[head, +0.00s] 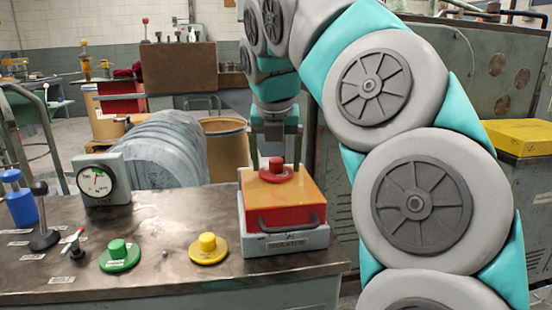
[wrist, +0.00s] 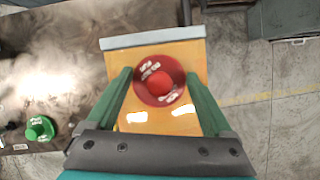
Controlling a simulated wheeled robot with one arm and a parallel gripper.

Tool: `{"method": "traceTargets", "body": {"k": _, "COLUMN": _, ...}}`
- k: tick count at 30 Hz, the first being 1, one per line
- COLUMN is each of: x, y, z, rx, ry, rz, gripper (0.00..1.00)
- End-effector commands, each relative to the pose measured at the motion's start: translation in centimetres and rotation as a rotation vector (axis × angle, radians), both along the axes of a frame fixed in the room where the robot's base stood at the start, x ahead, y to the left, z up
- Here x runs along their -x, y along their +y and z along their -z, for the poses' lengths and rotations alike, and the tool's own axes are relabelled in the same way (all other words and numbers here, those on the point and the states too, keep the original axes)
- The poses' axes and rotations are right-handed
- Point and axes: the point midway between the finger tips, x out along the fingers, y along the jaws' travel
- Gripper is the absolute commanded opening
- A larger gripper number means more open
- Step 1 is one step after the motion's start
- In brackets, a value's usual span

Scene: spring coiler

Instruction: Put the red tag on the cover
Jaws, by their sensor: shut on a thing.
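The red tag (head: 276,173) is a round disc with a knob on top and white lettering. It is over the orange top of the cover (head: 252,190), and looks close to or touching it. The cover sits on a grey box (head: 285,242) labelled as an isolator. My gripper (head: 277,158) points down from above, with its fingers around the tag. In the wrist view the tag (wrist: 159,92) lies between the green fingertips of my gripper (wrist: 158,76), over the cover (wrist: 185,58). I cannot tell whether the tag's underside rests on the cover.
On the bench (head: 170,220) left of the box stand a yellow tag (head: 208,246), a green tag (head: 119,254), a dial gauge (head: 101,180) and a blue bottle (head: 20,203). A small dark lever switch (head: 75,247) is at the left. A grey drum-like machine (head: 165,148) is behind the bench.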

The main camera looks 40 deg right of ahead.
Motion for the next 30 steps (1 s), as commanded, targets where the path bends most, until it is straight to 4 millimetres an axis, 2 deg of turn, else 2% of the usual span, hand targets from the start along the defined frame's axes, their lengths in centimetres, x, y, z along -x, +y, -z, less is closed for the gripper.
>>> {"method": "traceTargets", "body": {"k": 2, "x": 0.0, "y": 0.0, "z": 0.1, "rx": 0.000, "ry": 0.000, "rz": 0.000, "gripper": 0.31}}
{"method": "traceTargets", "body": {"k": 3, "x": 0.0, "y": 0.0, "z": 0.1, "rx": 0.000, "ry": 0.000, "rz": 0.000, "gripper": 0.88}}
{"method": "traceTargets", "body": {"k": 6, "x": 0.0, "y": 0.0, "z": 0.1, "rx": 0.000, "ry": 0.000, "rz": 0.000, "gripper": 0.99}}
{"method": "traceTargets", "body": {"k": 17, "x": 0.1, "y": 0.1, "z": -0.4, "rx": 0.000, "ry": -0.001, "rz": 0.001, "gripper": 1.00}}
{"method": "traceTargets", "body": {"k": 30, "x": 1.8, "y": 1.4, "z": -5.6, "rx": 0.000, "ry": -0.002, "rz": 0.009, "gripper": 1.00}}
